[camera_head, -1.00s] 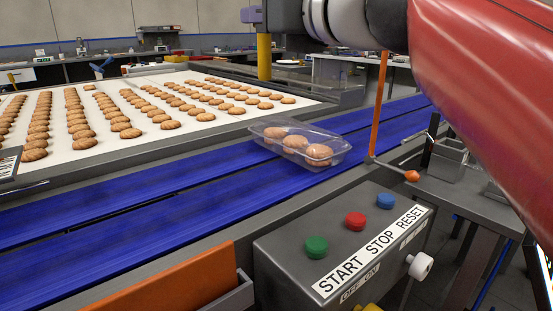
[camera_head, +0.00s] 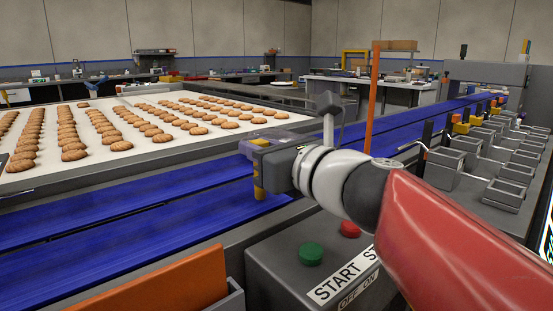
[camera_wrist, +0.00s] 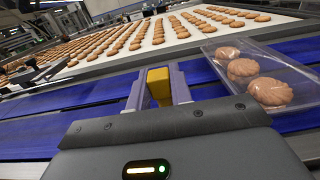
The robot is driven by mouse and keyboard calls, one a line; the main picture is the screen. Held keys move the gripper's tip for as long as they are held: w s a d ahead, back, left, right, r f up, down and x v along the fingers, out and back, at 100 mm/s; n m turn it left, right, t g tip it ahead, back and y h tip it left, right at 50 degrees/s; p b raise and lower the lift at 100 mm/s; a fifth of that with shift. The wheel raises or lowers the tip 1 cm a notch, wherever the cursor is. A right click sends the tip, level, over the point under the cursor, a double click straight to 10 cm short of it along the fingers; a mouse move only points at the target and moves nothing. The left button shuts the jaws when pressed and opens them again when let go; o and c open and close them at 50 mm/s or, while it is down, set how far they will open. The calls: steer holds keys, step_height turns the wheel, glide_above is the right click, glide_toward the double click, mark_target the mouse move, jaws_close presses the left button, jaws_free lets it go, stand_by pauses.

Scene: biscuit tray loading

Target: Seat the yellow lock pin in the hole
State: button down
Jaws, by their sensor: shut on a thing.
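My gripper (camera_head: 256,152) is low over the blue conveyor belt, its purple fingers closed around the yellow lock pin (camera_head: 259,186). The pin hangs below the fingers, roughly upright, in front of the belt; whether its lower end touches anything is unclear. In the wrist view the pin's yellow top (camera_wrist: 159,87) sits between the two fingers of my gripper (camera_wrist: 159,91). I cannot make out the hole in either current view.
A clear tray (camera_wrist: 248,68) of biscuits lies on the belt right of the fingers in the wrist view. A control box (camera_head: 270,264) with green and red buttons stands below my arm. An orange post (camera_head: 372,100) rises behind it. Biscuit rows cover the white surface (camera_head: 210,146) behind the belt.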

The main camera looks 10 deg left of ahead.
steer(key=shift+f, duration=0.3)
steer(key=shift+f, duration=0.15)
steer(key=c, duration=1.3)
jaws_free()
steer(key=shift+o, duration=0.2)
